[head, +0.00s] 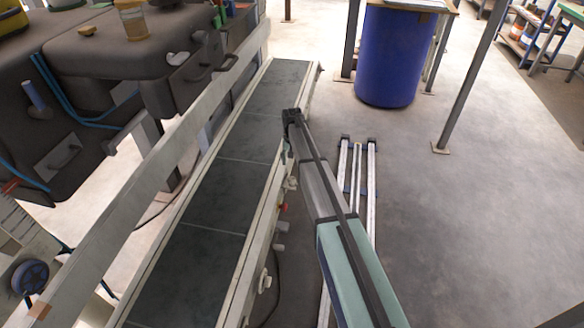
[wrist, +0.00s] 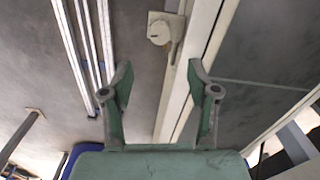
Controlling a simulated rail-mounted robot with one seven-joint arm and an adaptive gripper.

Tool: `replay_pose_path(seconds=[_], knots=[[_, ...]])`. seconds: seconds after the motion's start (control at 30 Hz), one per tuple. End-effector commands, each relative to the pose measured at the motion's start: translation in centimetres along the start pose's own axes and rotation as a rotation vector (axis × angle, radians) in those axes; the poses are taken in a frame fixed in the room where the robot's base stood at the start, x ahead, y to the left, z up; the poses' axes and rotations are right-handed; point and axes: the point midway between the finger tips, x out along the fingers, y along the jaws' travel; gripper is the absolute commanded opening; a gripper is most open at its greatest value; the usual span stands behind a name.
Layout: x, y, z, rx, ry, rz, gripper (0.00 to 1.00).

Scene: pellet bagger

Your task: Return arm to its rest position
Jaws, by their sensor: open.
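My arm (head: 330,205) reaches forward from the bottom of the head view, along the right side of the conveyor (head: 235,145). Its dark far end is by the conveyor's right edge, and the gripper cannot be made out clearly there. In the wrist view my gripper (wrist: 160,66) shows two green fingers spread apart with nothing between them. Behind the fingers is the conveyor's pale side rail (wrist: 188,75) with a round knob-like fitting (wrist: 160,30). The conveyor belt shows no load in the head view.
Floor rails (head: 358,190) run right of the arm. A blue barrel (head: 388,60) stands at the back, near a slim metal post (head: 470,80). Dark machine housings (head: 130,60) and a pale beam (head: 140,190) are left of the conveyor.

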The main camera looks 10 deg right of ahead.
Motion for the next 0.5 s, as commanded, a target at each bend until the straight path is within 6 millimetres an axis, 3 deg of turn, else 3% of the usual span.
replay_pose_path(seconds=[0.5], knots=[[-0.87, 0.00, 0.01, 0.000, 0.000, 0.000, 0.60]])
